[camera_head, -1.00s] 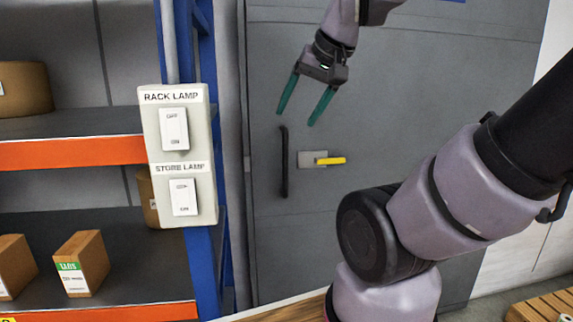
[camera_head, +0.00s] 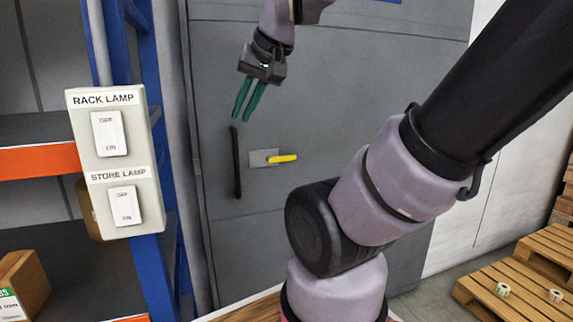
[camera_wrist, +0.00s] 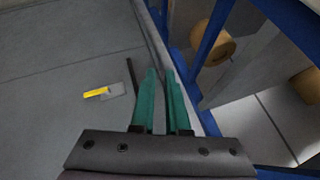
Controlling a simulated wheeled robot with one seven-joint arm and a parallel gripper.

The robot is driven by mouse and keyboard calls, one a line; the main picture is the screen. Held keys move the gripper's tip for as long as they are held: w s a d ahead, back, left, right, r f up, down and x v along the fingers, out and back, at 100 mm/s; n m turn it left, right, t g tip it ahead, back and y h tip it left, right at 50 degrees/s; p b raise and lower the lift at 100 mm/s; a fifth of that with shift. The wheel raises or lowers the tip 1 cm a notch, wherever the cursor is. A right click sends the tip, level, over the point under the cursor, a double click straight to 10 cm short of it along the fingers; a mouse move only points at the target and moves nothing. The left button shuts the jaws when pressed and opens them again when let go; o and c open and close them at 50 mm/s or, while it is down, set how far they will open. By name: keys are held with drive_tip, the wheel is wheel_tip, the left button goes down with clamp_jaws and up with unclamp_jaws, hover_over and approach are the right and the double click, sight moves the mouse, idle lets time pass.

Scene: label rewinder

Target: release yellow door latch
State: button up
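The yellow door latch (camera_head: 283,158) is a short lever on a grey plate (camera_head: 258,158) on the grey door (camera_head: 330,90). It lies nearly level, pointing right in the head view; in the wrist view the yellow latch (camera_wrist: 96,92) is left of the fingers. My gripper (camera_head: 241,117) is above and left of the latch, apart from it. Its green fingers are close together with a narrow gap and nothing between them; the gripper also shows in the wrist view (camera_wrist: 161,72).
A black vertical door handle (camera_head: 236,162) stands left of the latch, just below my fingertips in the head view. A lamp switch panel (camera_head: 117,163) and blue rack post (camera_head: 150,200) are at the left. Wooden pallets (camera_head: 525,275) lie at the lower right.

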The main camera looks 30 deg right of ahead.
drive_tip(key=w+f+g, duration=0.1)
drive_tip(key=w+f, duration=0.1)
drive_tip(key=w+f+g+y, duration=0.1)
drive_tip(key=w+f+g, duration=0.2)
drive_tip(key=w+f, duration=0.1)
drive_tip(key=shift+w+a+f+m+g, duration=0.2)
drive_tip(key=shift+a+f+m+g, duration=0.1)
drive_tip(key=shift+a+f+m, duration=0.1)
clamp_jaws()
drive_tip(key=w+d+f+m+g+y, duration=0.2)
drive_tip(key=w+f+m+g+y, duration=0.1)
drive_tip(key=w+f+y, duration=0.75)
drive_tip(key=w+d+f+m+t+y, duration=0.6)
drive_tip(key=w+d+f+m+t, duration=0.1)
drive_tip(key=w+d+f+t, duration=0.25)
drive_tip(key=d+f+m+t+h, duration=0.7)
drive_tip(key=d+m+t+h, duration=0.2)
drive_tip(key=d+m+h, duration=0.1)
drive_tip(key=s+d+f+m+t+h, duration=0.1)
drive_tip(key=d+f+m+t+h, duration=0.6)
drive_tip(key=d+m+h, duration=0.4)
drive_tip(key=m+t+h, duration=0.1)
drive_tip(key=m+h, duration=0.1)
drive_tip(key=h, duration=0.2)
drive_tip(key=shift+s+t, duration=0.3)
drive_tip(key=shift+t, duration=0.05)
